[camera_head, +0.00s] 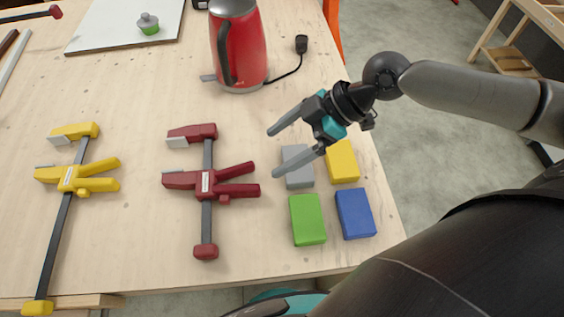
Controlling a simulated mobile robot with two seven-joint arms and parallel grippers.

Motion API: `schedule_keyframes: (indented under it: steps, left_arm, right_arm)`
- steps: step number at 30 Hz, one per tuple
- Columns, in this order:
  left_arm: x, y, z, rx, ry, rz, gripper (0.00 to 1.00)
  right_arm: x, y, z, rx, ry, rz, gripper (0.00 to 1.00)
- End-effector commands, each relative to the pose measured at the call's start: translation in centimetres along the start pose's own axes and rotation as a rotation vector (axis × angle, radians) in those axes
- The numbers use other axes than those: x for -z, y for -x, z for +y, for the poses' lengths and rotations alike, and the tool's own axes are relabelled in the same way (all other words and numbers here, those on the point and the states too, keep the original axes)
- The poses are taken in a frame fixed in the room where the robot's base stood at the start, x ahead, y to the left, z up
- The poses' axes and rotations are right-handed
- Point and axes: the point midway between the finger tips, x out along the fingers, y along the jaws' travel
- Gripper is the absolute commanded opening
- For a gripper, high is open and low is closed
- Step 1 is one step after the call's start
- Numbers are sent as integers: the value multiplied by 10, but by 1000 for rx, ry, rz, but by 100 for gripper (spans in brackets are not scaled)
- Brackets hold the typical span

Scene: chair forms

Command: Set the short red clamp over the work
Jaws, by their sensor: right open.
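The short red clamp (207,190) lies on the wooden table, its bar running up and down the picture, with dark red jaws to the left and handles to the right. My right gripper (272,153) is open and empty, to the right of the clamp and apart from it, above the table. Its fingers point left, and the lower one passes over the grey block (297,177). A longer yellow clamp (70,179) lies to the left. I cannot tell which thing is the work. My left gripper is not in view.
Yellow (342,161), green (307,219) and blue (355,213) blocks lie near the table's right edge. A red kettle (238,45) with a cord stands at the back. A white board (105,32) holds a small green-and-grey item (148,24). Bare table (140,110) lies between.

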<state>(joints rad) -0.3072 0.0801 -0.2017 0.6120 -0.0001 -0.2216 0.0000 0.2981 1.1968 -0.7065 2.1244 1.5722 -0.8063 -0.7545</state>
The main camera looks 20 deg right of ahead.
Motion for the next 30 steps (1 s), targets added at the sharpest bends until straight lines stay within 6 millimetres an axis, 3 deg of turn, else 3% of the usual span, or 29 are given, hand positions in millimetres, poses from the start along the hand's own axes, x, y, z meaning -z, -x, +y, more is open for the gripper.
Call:
schedule_keyframes:
  steps: [1,3,11,19,30]
  left_arm:
    - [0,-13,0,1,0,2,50]
    - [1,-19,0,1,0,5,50]
    - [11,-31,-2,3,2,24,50]
    - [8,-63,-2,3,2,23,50]
    - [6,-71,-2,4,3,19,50]
  right_arm:
    - [-9,-9,0,0,0,0,100]
    - [-13,-13,0,-1,0,0,100]
    - [-17,-28,0,1,2,3,100]
    - [-18,-74,0,1,3,4,100]
    - [-16,-122,0,1,-1,1,100]
